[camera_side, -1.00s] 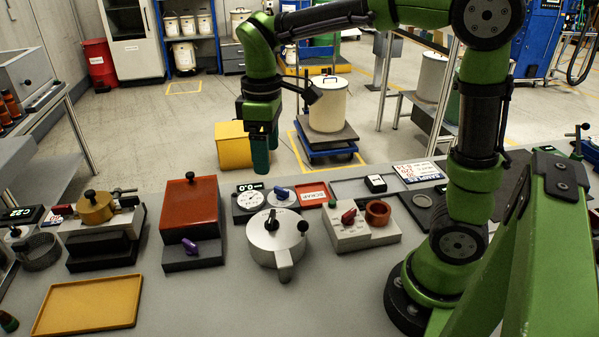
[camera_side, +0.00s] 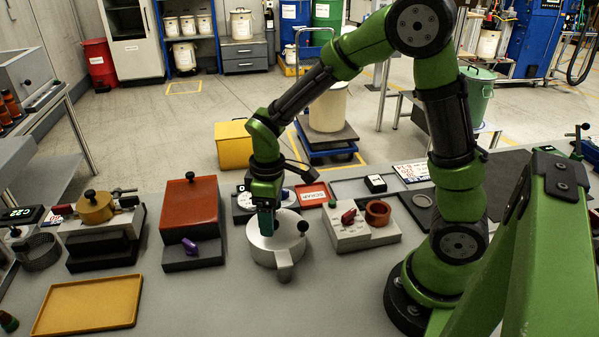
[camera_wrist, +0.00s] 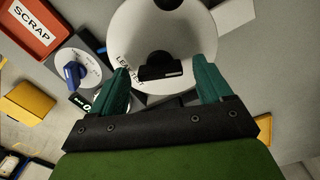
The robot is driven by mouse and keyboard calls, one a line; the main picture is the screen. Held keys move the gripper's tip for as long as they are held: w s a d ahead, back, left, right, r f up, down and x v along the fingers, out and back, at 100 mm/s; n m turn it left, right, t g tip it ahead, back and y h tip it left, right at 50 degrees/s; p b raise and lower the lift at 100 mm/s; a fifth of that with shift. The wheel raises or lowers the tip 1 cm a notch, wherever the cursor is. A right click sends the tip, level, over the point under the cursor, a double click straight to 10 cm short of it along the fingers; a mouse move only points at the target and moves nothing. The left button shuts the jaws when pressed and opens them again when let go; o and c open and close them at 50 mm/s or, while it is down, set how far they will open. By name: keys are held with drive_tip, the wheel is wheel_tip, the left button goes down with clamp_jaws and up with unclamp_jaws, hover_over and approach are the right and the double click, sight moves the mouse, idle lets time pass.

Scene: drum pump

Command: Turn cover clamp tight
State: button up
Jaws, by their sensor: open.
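A round silver pot with a flat lid (camera_side: 287,236) stands on the bench. In the wrist view the pale lid (camera_wrist: 190,35) fills the top middle, with partly hidden lettering. A black clamp knob (camera_wrist: 160,68) sits on the lid. In the side view my gripper covers this knob. My gripper (camera_side: 267,228) points down over the lid. In the wrist view my gripper (camera_wrist: 163,78) is open, its green fingers on either side of the knob, with visible gaps. I cannot tell their exact height above the lid.
A red box (camera_side: 190,205) with a purple lever stands left of the pot. A grey box (camera_side: 350,232) with a red knob and brown ring stands close on the right. A dial unit and the red SCRAP tray (camera_side: 312,194) lie behind. A yellow tray (camera_side: 88,305) is front left.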

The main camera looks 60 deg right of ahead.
drive_tip(key=c, duration=1)
drive_tip(key=shift+c, duration=0.2)
drive_tip(key=shift+m, duration=0.3)
drive_tip(key=m, duration=1.3)
drive_tip(key=shift+m, duration=0.3)
drive_tip(key=o, duration=1)
